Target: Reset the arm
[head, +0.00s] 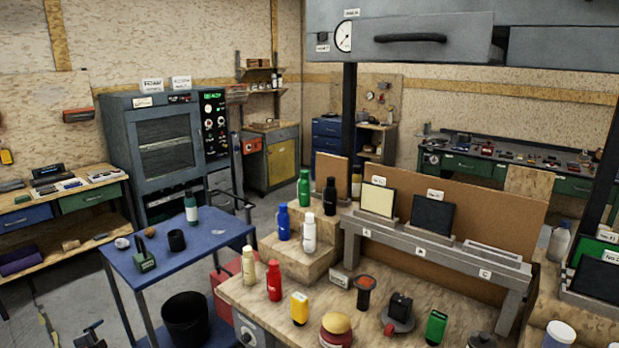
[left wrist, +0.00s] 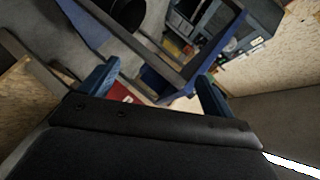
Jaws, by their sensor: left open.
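My left gripper (left wrist: 157,72) shows in the left wrist view with its two blue fingers spread wide apart. It is open, and nothing is held between the fingers. Beyond the fingers is the blue metal frame of a table (left wrist: 150,75). My right gripper is not seen in either view. A small dark shape (head: 89,336) at the bottom left of the head view is cut off, and I cannot tell what it is.
A black bin (head: 185,318) is below the table. Grey floor (head: 60,285) shows at left.

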